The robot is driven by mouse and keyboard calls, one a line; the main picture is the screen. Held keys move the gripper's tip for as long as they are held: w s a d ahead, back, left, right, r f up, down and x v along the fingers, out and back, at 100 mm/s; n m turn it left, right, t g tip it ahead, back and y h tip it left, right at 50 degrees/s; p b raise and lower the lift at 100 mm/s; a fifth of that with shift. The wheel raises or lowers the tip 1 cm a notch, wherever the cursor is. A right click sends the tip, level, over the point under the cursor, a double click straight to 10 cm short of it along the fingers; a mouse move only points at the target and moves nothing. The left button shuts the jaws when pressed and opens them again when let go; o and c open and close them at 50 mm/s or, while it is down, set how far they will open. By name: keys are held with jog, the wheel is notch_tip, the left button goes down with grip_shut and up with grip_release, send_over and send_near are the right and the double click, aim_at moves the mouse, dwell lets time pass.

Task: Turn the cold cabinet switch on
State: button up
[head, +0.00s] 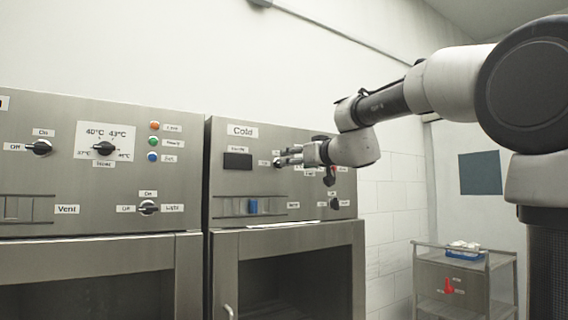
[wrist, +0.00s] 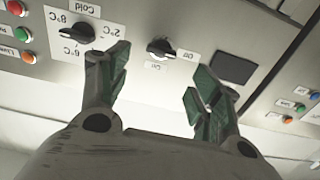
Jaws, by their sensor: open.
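The cold cabinet (head: 222,200) stands at the right of the head view, its panel labelled "Cold". Its switch (wrist: 160,48) is a black knob on a light disc in the wrist view, which is upside down. The knob's bar lies roughly level, one end toward the "Off" label (wrist: 187,54); the "On" label (wrist: 152,67) is below it in the picture. My gripper (wrist: 158,74) is open and empty, with a green-padded finger on each side of the switch in the picture. In the head view my gripper (head: 286,156) is close to the panel and partly hides the switch. Contact cannot be told.
A black temperature knob (wrist: 77,32) sits left of the switch in the wrist view, beside the left finger. A dark display (wrist: 235,68) is on the right. Another cabinet (head: 85,215) stands at left in the head view. A cart (head: 465,285) stands at the far right.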

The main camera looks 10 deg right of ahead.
jog(key=x, duration=0.7)
jog(key=shift+w, duration=0.35)
jog(key=shift+a+f, duration=0.1)
jog(key=shift+f, duration=0.05)
jog(key=c, duration=1)
